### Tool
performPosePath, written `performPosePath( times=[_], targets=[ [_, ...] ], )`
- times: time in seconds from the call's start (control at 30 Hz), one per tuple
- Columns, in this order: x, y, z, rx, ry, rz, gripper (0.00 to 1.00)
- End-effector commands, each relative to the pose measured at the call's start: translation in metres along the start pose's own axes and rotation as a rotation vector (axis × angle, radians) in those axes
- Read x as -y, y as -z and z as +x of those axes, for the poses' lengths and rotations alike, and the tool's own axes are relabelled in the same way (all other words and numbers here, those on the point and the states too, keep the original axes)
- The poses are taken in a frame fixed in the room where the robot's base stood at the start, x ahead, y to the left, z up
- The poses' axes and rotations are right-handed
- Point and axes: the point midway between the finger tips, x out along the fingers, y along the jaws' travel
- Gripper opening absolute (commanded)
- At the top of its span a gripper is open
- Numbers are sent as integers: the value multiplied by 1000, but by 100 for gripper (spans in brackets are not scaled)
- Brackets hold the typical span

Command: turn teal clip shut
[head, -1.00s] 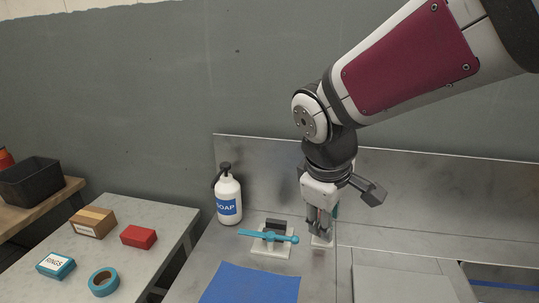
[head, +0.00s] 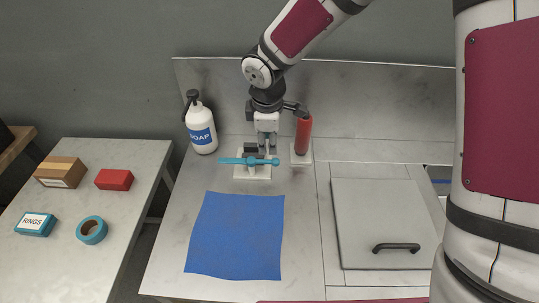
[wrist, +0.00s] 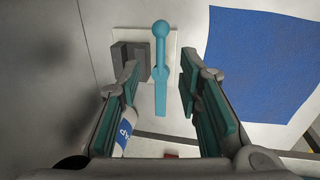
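The teal clip (head: 250,161) is a bar with a ball at its right end in the head view, lying across a pale base plate (head: 252,173). A dark block (head: 251,147) stands on the plate just behind the bar. My gripper (head: 266,144) is over the clip, pointing down; its fingertips are hard to make out there. In the wrist view my gripper (wrist: 160,84) is open and empty. The clip (wrist: 161,70) runs up the picture between the fingers, touching neither, ball at the top. The dark block (wrist: 131,60) is left of it, partly hidden by the left finger.
A red cylinder (head: 303,134) stands on a pale base just right of the clip. A soap bottle (head: 201,128) stands to the left, near the back panel. A blue cloth (head: 237,237) lies in front. A grey lid with a handle (head: 388,222) is at the right.

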Motion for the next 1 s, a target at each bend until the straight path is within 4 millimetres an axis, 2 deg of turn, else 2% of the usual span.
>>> performPosePath(
  times=[0.1, 0.3, 0.5, 0.9, 0.93, 1.0],
  targets=[
    [2, 0, 25, 1, 5, 0, 32],
    [2, 0, 62, 2, 4, 0, 32],
    [1, 0, 85, 1, 1, 2, 32],
    [0, 0, 92, 0, 0, 2, 32],
    [0, 0, 92, 0, 0, 2, 30],
    [0, 0, 92, 0, 0, 2, 14]
  ],
)
